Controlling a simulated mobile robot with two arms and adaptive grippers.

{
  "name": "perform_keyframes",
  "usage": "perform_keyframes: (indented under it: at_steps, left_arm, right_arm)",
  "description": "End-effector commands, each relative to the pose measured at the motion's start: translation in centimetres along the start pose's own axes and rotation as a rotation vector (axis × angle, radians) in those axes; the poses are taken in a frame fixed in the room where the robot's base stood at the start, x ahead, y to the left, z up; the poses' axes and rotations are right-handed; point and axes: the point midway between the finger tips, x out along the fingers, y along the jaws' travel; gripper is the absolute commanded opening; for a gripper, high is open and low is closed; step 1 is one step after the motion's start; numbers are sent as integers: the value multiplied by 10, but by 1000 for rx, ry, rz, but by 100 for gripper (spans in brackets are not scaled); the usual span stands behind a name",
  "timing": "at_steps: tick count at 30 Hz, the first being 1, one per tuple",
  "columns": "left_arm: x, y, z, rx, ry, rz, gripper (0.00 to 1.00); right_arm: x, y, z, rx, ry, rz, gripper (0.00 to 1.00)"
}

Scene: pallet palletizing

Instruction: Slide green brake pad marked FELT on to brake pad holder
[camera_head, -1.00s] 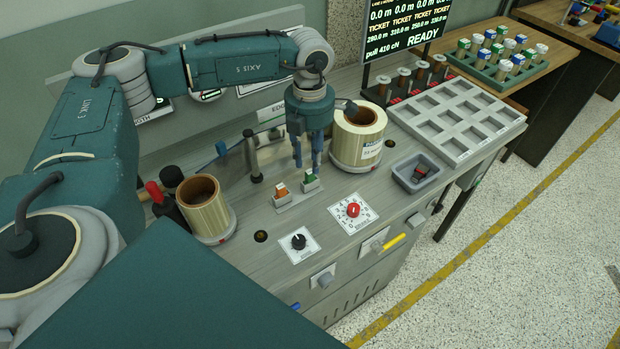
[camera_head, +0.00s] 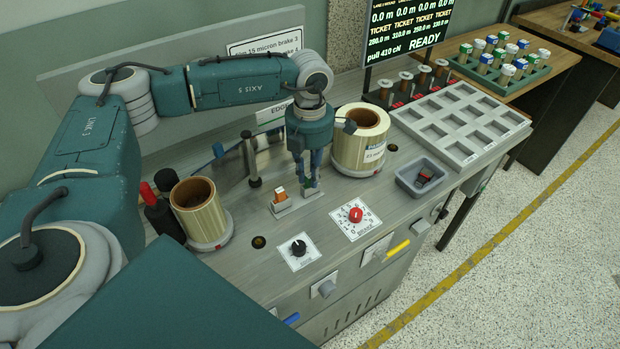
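My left gripper (camera_head: 310,183) points down at the front middle of the bench, its blue fingers low over the right-hand part of a small light-grey holder (camera_head: 312,194). The green brake pad is not clearly visible; the fingers cover the spot where it stood. I cannot tell whether they are shut on it. An orange pad (camera_head: 280,197) stands upright just left of the fingers, on a light-grey base. The FELT marking cannot be read. My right gripper is not in view.
A large spool (camera_head: 361,150) stands close right of the gripper, another spool (camera_head: 201,222) to the left. A dark upright post (camera_head: 251,160) stands behind the orange pad. In front are a black knob (camera_head: 298,248) and a red dial (camera_head: 355,215). A grey tray (camera_head: 422,172) lies right.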

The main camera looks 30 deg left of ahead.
Motion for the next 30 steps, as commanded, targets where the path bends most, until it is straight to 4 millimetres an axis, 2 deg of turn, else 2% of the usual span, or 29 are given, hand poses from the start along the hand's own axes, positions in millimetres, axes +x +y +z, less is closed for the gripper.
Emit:
perform_keyframes:
  at_steps: [5,12,30]
  left_arm:
    - [-2,-3,0,3,2,-7,0]
    - [-15,-4,0,3,1,-8,0]
    - [-45,-3,0,3,0,-6,0]
  right_arm:
    - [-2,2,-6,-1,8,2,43]
    - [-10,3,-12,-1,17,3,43]
    - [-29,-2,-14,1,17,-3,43]
